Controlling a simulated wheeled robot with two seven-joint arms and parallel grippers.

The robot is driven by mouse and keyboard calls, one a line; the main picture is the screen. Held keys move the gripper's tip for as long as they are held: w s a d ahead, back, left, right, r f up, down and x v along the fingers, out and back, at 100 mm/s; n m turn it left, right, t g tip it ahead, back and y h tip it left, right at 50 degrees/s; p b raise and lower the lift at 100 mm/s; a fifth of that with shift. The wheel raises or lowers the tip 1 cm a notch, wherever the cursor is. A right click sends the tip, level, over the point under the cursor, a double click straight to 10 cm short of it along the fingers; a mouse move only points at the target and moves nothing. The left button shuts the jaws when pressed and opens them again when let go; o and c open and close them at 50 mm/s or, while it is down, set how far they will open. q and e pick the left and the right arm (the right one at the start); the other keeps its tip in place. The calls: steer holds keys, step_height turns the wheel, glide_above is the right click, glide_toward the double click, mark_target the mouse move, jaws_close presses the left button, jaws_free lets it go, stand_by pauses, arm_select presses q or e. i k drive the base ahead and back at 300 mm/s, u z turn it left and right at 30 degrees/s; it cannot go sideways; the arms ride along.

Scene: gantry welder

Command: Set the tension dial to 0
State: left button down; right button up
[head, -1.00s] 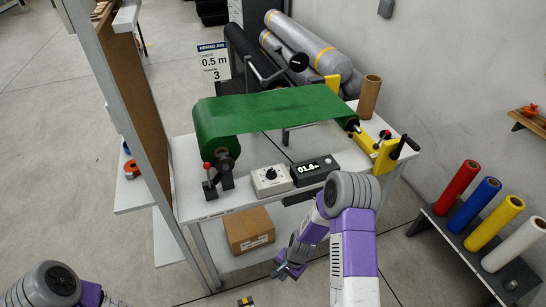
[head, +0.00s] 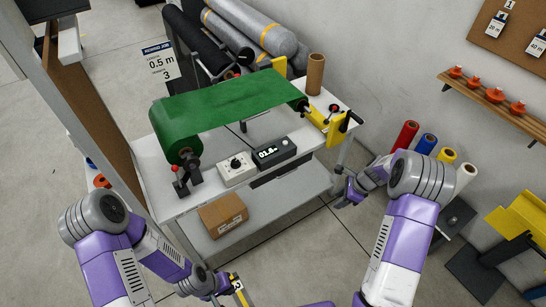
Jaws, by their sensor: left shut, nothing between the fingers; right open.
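The tension dial appears to be the black knob (head: 236,163) on the white control box (head: 238,175) at the front edge of the white table (head: 205,199). Its pointer and scale are too small to read. My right gripper (head: 343,192) is open and empty, right of the table and apart from the dial. My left gripper (head: 232,289) is shut and empty at the bottom of the view, in front of the table and below the dial.
A dark counter box (head: 270,152) with a lit display stands right of the dial. Green sheet (head: 225,103) spans the rollers behind. A red-knobbed lever (head: 182,180) stands left. A cardboard box (head: 222,214) sits on the lower shelf. A job sign (head: 161,62) reads 0.5 m and 3.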

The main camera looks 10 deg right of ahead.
mark_target(235, 164)
steer(key=z, duration=0.15)
steer(key=i, duration=0.7)
steer(key=u, duration=1.35)
